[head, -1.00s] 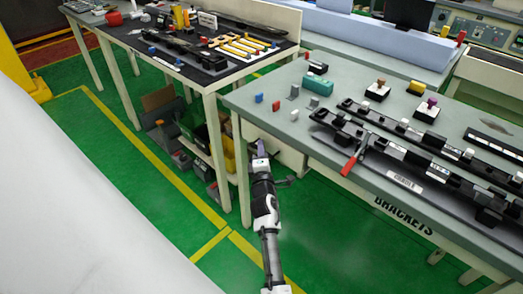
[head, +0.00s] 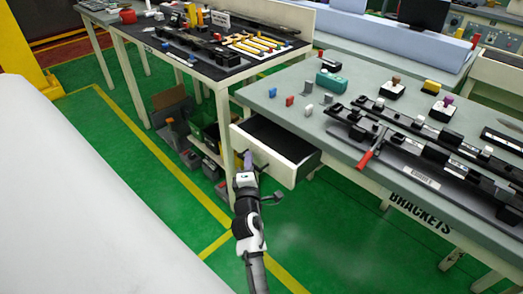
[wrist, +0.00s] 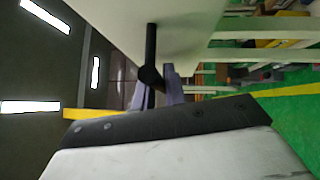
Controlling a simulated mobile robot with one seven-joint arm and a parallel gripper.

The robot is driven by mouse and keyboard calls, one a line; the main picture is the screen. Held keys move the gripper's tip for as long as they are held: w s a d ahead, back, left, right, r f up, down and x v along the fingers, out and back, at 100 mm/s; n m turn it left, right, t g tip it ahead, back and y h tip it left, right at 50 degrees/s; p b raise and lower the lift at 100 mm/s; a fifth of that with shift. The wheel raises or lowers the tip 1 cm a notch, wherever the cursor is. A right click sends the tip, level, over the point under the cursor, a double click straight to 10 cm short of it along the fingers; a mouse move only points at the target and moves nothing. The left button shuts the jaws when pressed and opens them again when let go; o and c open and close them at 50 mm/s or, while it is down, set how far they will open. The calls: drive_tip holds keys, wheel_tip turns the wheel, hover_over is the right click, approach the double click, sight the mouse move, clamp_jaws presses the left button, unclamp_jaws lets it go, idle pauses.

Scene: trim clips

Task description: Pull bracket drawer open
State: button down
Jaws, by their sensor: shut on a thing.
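The bracket drawer stands pulled out from under the left end of the grey-green bench, its pale front panel (head: 290,168) facing me and its dark inside (head: 275,137) showing from above. The inside looks empty where I can see it. My gripper (head: 249,160) is at the left part of the drawer front. In the wrist view my gripper (wrist: 157,92) is shut on the black bar handle (wrist: 151,45), with its grey-purple fingers on either side of the bar. The pale drawer front (wrist: 185,30) fills the top of that view. The fingertips are partly hidden.
The bench (head: 345,150) labelled BRACKETS carries black trim rails (head: 440,150), a red-handled tool (head: 370,147) and small blocks. A second table (head: 225,75) stands close on the left, its leg near my arm. Crates (head: 205,140) sit below it. Green floor is clear in front.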

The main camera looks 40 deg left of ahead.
drive_tip(key=s+b, duration=0.2)
drive_tip(key=s, duration=0.4)
drive_tip(key=shift+s+a, duration=0.2)
drive_tip(key=shift+s, duration=0.15)
drive_tip(key=c, duration=1.5)
unclamp_jaws()
drive_tip(key=shift+o, duration=0.2)
drive_tip(key=shift+s, duration=0.1)
